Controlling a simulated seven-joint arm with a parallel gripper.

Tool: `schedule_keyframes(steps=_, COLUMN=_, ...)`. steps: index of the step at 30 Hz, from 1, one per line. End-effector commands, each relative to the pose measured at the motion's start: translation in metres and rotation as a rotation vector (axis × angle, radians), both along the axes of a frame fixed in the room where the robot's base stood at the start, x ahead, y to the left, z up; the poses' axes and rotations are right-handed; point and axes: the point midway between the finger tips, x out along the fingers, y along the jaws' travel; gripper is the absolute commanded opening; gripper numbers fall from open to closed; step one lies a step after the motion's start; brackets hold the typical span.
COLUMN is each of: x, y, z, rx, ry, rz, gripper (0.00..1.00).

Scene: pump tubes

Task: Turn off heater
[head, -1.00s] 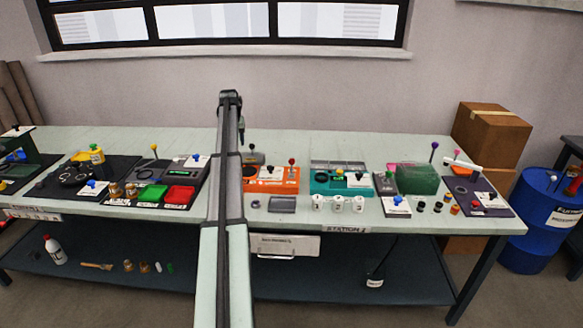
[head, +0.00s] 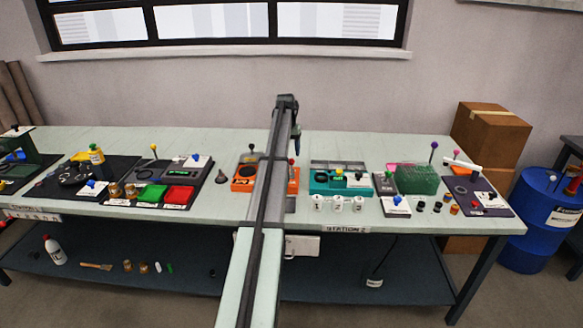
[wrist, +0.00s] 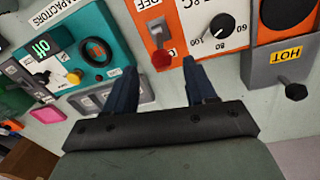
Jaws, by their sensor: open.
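The orange heater (head: 243,185) stands on the bench, partly hidden behind my arm in the head view. In the wrist view its orange panel (wrist: 180,14) shows an OFF label (wrist: 150,6), a black dial (wrist: 221,24) marked around 60 to 100, and a lever with a red knob (wrist: 162,60). My gripper (wrist: 160,72) is open and empty, its two dark blue fingers apart. The red knob appears between the fingertips in the wrist view; I cannot tell the height gap. In the head view my gripper (head: 294,143) hangs over the heater.
A grey panel labelled HOT (wrist: 280,65) with a black knob is beside the orange panel. A teal device (wrist: 90,45) is on the other side. White cups (head: 338,204) stand at the bench's front, right of my arm.

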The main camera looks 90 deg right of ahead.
Motion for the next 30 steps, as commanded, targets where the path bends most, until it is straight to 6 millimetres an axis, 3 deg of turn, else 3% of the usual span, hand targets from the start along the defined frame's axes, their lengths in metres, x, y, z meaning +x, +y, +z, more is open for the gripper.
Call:
schedule_keyframes(steps=9, x=-0.004, y=0.001, z=-0.054, rx=0.001, ry=0.000, rz=0.000, gripper=0.56)
schedule_keyframes(steps=15, x=-0.006, y=0.001, z=-0.075, rx=0.001, ry=0.000, rz=0.001, gripper=0.56)
schedule_keyframes(steps=29, x=-0.006, y=0.001, z=-0.082, rx=-0.001, ry=0.000, rz=0.001, gripper=0.56)
schedule_keyframes(steps=30, x=-0.006, y=0.001, z=-0.082, rx=-0.001, ry=0.000, rz=0.001, gripper=0.52)
